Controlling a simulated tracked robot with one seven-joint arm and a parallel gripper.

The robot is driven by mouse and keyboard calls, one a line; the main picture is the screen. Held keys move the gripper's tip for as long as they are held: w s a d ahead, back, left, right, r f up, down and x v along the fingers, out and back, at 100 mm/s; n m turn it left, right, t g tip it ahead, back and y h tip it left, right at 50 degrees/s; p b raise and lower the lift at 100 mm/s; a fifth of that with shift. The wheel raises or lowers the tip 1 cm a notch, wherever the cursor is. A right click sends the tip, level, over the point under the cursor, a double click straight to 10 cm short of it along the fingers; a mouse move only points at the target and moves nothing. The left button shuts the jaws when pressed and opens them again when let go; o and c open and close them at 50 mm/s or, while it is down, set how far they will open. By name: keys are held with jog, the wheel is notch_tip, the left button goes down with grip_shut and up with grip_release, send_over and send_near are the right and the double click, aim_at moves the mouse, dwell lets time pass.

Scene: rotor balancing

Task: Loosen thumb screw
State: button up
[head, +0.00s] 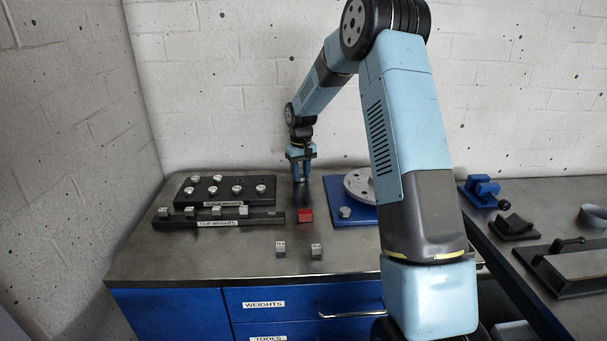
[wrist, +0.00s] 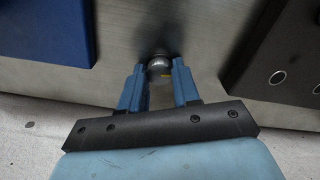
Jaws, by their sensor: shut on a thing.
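My gripper (head: 300,180) points down low over the back of the steel bench, between the black racks and the blue plate. In the wrist view its two blue fingers (wrist: 160,80) are closed on a small round silver knob (wrist: 159,66). The blue plate (head: 346,218) carries a grey rotor disc (head: 358,184), partly hidden by my arm. A small grey knob (head: 345,211) sits at the plate's left front.
A black rack (head: 250,201) of several silver weights stands left, with a clip-weight rail (head: 268,220) before it. A red block (head: 305,215) and two small grey blocks (head: 280,249) (head: 316,251) lie on the bench. The front left bench is clear. Another bench (head: 590,308) stands right.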

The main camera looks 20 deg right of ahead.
aim_at(301, 176)
jog(key=n, duration=0.3)
jog(key=shift+s+f+n, duration=0.1)
jog(key=shift+s+n, duration=0.05)
jog(key=shift+n, duration=2.05)
jog(key=o, duration=1.1)
jog(key=shift+c, duration=0.2)
jog(key=shift+r, duration=0.6)
notch_tip(301, 176, up, 13)
jog(key=shift+f, duration=0.2)
